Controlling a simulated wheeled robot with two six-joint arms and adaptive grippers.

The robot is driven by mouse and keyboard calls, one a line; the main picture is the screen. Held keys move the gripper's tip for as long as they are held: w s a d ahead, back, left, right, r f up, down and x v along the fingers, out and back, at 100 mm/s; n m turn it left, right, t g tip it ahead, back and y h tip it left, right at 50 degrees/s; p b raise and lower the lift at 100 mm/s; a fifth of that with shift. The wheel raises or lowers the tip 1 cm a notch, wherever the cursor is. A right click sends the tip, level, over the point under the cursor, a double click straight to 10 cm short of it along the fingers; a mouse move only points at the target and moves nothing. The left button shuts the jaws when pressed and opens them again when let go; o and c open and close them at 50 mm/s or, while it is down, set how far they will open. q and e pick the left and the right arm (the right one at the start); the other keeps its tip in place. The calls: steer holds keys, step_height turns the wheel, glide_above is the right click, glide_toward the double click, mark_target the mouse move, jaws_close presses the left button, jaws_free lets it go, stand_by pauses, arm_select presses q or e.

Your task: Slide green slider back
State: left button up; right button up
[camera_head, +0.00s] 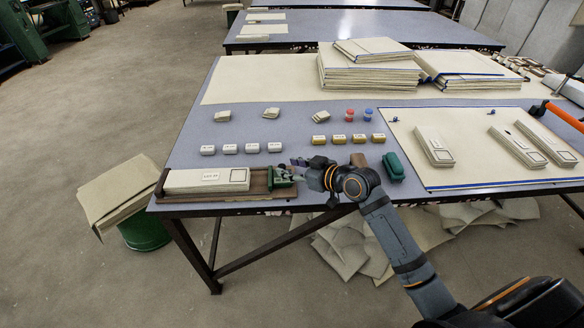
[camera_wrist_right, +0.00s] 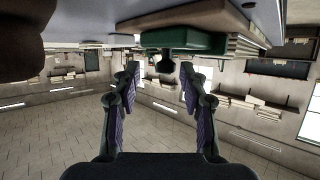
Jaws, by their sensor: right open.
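The green slider (camera_head: 279,179) sits at the right part of a brown wooden tray (camera_head: 215,200) at the table's front edge. A folded cream cloth (camera_head: 205,180) with a label lies in the tray, left of the slider. My right gripper (camera_head: 298,172) is at the slider's right side, open. In the right wrist view the green slider (camera_wrist_right: 185,41) is at the top, with a dark knob (camera_wrist_right: 166,63) on it. The knob shows between the fingertips of my right gripper (camera_wrist_right: 160,75), with gaps on both sides. My left gripper is not in view.
A second green block (camera_head: 393,168) stands right of my right arm. Rows of small white blocks (camera_head: 231,149) and yellow blocks (camera_head: 337,139) lie behind the tray. Folded cloths (camera_head: 434,147) lie on a cream mat (camera_head: 466,125) at the right. Cloth stacks (camera_head: 368,72) stand at the back.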

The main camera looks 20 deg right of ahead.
steer(key=shift+s+d, duration=0.15)
steer(key=v, duration=0.6)
steer(key=shift+d, duration=0.2)
steer(key=shift+s+r, duration=0.25)
steer(key=shift+s, duration=0.25)
